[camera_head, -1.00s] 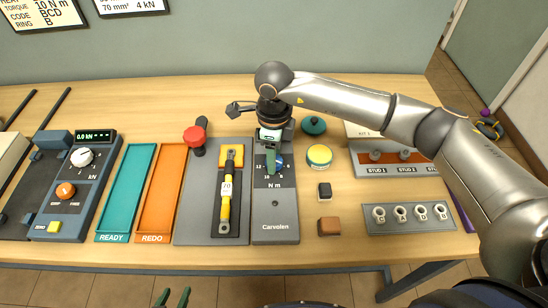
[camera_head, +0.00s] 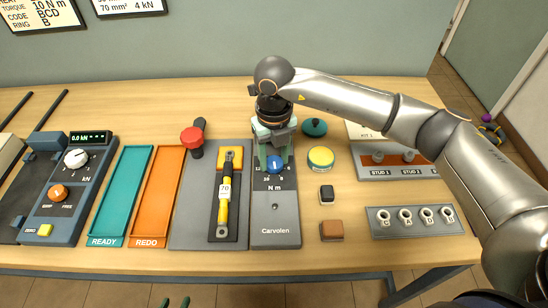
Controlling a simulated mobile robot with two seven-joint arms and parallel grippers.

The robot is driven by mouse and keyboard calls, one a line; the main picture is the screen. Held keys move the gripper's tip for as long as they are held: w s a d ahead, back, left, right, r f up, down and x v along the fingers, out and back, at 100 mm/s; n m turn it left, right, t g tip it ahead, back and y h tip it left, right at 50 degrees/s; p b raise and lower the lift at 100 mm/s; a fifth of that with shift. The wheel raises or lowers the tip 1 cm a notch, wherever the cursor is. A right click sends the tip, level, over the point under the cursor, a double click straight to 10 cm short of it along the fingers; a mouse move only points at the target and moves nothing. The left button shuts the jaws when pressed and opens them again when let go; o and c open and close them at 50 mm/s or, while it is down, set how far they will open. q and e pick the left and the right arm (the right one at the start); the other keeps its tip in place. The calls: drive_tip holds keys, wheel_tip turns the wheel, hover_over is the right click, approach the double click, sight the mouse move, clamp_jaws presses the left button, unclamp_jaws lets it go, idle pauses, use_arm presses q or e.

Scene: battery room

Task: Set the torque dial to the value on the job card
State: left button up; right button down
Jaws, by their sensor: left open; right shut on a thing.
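The job card (camera_head: 38,14) on the back wall reads torque 10 N m, code BCD, ring B; its top is cut off. The blue torque dial (camera_head: 276,166) sits on the grey Carvolen unit (camera_head: 275,225), marked N m. My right gripper (camera_head: 275,162) points down over it, with its green fingers at the dial's two sides, shut on it. The fingers hide part of the scale, and I cannot tell the set value. My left gripper (camera_head: 175,303) shows only its green fingertips at the bottom edge, apart and empty, in front of the bench.
Left of the unit lie a yellow tool marked 70 (camera_head: 225,195), an orange REDO tray (camera_head: 158,195) and a teal READY tray (camera_head: 122,195). A red knob (camera_head: 192,135) stands nearby. Right are a yellow tin (camera_head: 320,158), small blocks and a stud rack (camera_head: 400,165).

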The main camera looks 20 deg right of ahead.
sight(274, 162)
drive_tip(key=m, duration=0.3)
drive_tip(key=shift+m, duration=2.1)
drive_tip(key=shift+c, duration=1.5)
unclamp_jaws()
drive_tip(key=shift+r, duration=0.1)
wheel_tip(274, 162, up, 12)
drive_tip(key=b, duration=0.1)
drive_tip(key=shift+r, duration=0.2)
